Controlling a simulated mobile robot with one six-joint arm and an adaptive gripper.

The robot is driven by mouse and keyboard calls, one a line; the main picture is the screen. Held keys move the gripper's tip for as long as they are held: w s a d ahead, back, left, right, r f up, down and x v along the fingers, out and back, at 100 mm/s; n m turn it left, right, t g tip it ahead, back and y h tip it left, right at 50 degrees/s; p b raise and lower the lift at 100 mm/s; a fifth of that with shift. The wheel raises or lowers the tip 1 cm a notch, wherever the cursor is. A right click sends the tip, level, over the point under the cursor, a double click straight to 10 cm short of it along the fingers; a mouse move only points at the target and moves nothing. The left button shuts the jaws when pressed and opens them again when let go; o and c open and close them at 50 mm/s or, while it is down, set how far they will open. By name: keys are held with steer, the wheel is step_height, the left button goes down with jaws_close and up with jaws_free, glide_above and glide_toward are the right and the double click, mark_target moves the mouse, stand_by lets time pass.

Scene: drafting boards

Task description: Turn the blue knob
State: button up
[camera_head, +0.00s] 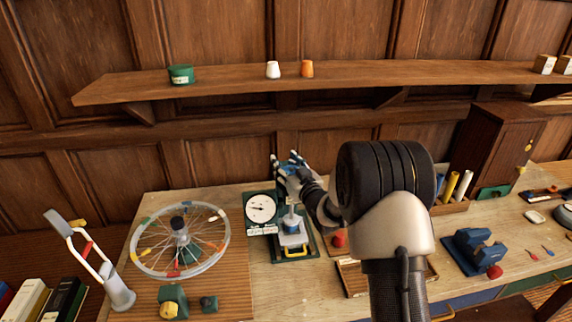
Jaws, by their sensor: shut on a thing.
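A measuring stand with a green base and back (280,252) stands on the bench, left of centre. The blue knob (290,171) is at the top of the stand, mostly covered by the fingers; only a little blue shows. My gripper (289,168) reaches in from the right and is shut on the knob. The knob's turned angle cannot be made out.
A spoked wheel (180,242) lies left of the stand. A red knob-like thing (337,240) and a wooden tray (352,281) are right of it, partly behind my arm. A blue vise-like tool (474,252) is further right. A shelf (220,84) runs above.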

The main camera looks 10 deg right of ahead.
mark_target(296, 166)
steer(key=shift+f, duration=0.3)
steer(key=shift+c, duration=1.1)
steer(key=shift+d+m+h+b, duration=0.15)
steer(key=shift+m+h+b, duration=0.45)
steer(key=shift+h+b, duration=0.4)
steer(key=m+h+b, duration=0.1)
steer(key=h+b, duration=0.1)
steer(key=m+h+b, duration=0.1)
steer(key=b, duration=0.1)
steer(key=shift+d+f+m+h, duration=0.2)
steer(key=shift+d+m+h, duration=0.1)
steer(key=shift+d+h, duration=0.1)
steer(key=m+h, duration=0.2)
steer(key=h, duration=0.1)
steer(key=d+m+h, duration=0.1)
steer(key=h, duration=0.1)
steer(key=shift+s+r+g, duration=0.1)
steer(key=shift+r+g, duration=0.15)
steer(key=shift+g, duration=0.15)
steer(key=shift+s+d+m+g+h+p, duration=0.15)
steer(key=shift+d+m+g+h+p, duration=0.2)
steer(key=shift+m+g+h+p, duration=0.45)
steer(key=shift+s+d+m+g+h+p, duration=0.1)
steer(key=shift+d+m+g+h+p, duration=0.3)
steer(key=shift+m+h, duration=0.65)
steer(key=shift+a+h, duration=0.1)
steer(key=shift+h, duration=0.35)
steer(key=o, duration=1.2)
steer(key=shift+r, duration=0.2)
